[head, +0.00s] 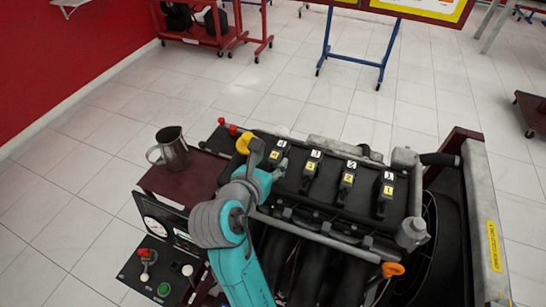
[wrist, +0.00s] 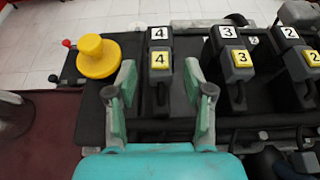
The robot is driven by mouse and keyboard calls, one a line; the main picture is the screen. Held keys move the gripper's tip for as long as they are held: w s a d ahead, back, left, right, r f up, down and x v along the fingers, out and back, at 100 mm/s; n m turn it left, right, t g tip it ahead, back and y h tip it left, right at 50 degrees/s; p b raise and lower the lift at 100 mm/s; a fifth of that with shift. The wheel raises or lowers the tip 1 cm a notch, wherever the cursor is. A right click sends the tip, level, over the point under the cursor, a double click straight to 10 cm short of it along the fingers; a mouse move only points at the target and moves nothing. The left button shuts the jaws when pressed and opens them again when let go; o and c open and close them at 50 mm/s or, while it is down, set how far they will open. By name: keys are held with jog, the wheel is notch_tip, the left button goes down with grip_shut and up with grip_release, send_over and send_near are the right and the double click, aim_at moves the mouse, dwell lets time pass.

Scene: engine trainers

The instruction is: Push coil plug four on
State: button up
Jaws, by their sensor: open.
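Coil plug four (wrist: 160,68) is a dark block with a yellow "4" label. It lies in line with the coil marked with a white "4" (wrist: 159,34), just behind it in the wrist view. I cannot tell whether the two are fully joined. My gripper (wrist: 160,82) is open, with one teal finger on each side of plug four and a gap on both sides. In the head view my gripper (head: 265,168) is over the left end of the engine (head: 330,215) and partly hides plug four; its yellow label shows (head: 274,155).
A yellow cap (wrist: 97,57) stands close left of my left finger. Coil plug three (wrist: 238,62) is to the right, with plugs two and one beyond. A metal jug (head: 172,150) stands on the dark red stand at left. Hoses and an orange handle (head: 392,269) lie in front.

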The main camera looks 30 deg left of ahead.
jog(key=v, duration=0.9)
jog(key=shift+s, duration=0.2)
